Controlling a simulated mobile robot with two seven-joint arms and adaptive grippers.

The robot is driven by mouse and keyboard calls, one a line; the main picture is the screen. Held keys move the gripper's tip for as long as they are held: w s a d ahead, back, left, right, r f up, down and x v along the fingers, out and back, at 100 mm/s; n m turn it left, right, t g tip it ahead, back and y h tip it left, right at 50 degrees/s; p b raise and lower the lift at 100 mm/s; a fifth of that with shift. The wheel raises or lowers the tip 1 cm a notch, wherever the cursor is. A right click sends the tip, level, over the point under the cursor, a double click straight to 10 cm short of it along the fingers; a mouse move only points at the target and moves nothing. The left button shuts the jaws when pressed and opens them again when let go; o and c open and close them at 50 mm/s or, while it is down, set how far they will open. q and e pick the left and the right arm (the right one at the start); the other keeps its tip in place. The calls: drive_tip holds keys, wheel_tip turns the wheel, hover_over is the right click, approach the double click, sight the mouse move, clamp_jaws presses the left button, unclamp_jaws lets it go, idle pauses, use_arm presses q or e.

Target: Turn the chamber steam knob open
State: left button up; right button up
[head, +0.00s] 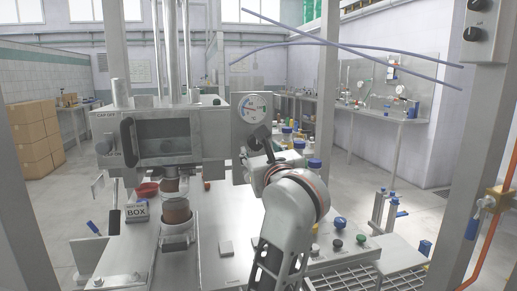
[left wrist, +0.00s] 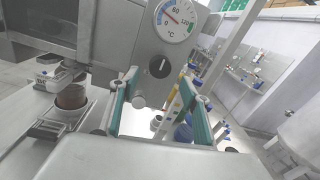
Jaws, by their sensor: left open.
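The steam knob (left wrist: 159,67) is a round black knob with a white pointer mark, seen in the left wrist view on a grey panel below the temperature dial (left wrist: 174,20). The pointer stands close to upright. The dial also shows in the head view (head: 255,108), where my arm and gripper largely hide the knob area. My left gripper (left wrist: 158,80) is open, with its two green-lined fingers on either side of the knob in the picture. The fingers look empty; I cannot tell whether they touch the knob. My right gripper is not in view.
The chamber (head: 163,140) with its dark window stands left of the panel. Blue-capped bottles (head: 314,165) stand behind my arm. A control box with buttons (head: 338,250) lies to the right.

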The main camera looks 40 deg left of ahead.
sight(256, 143)
use_arm(q)
drive_tip(key=x, duration=0.7)
drive_tip(key=shift+w+a+b, duration=0.2)
drive_tip(key=shift+a+b, duration=0.05)
drive_tip(key=shift+b, duration=0.1)
drive_tip(key=shift+c, duration=0.5)
drive_tip(key=c, duration=1)
